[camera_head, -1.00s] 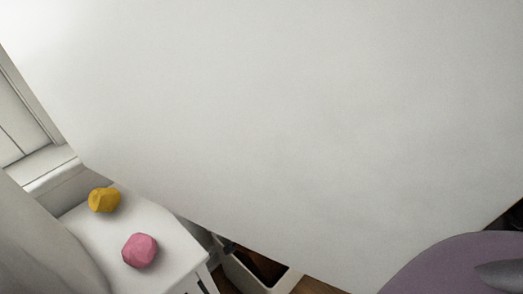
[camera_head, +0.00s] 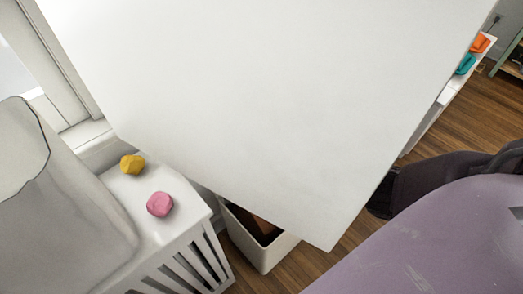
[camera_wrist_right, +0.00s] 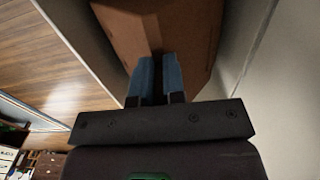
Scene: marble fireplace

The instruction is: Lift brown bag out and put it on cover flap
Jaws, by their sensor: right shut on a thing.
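The brown bag (camera_wrist_right: 160,25) fills the top middle of the right wrist view. My right gripper (camera_wrist_right: 155,62) has its blue fingers close together and shut on the bag's near edge. In the head view a brown surface (camera_head: 262,222) shows inside a white bin (camera_head: 258,252), partly behind a large white panel (camera_head: 240,110); I take it to be the bag. I cannot tell whether this panel is the cover flap. Neither gripper shows in the head view, where the panel hides much of the scene.
A small white slatted table (camera_head: 190,225) stands left of the bin, with a yellow lump (camera_head: 132,164) and a pink lump (camera_head: 160,204) on it. Bare wooden floor (camera_head: 455,130) lies to the right. Orange (camera_head: 481,43) and teal (camera_head: 466,64) things sit at the far right.

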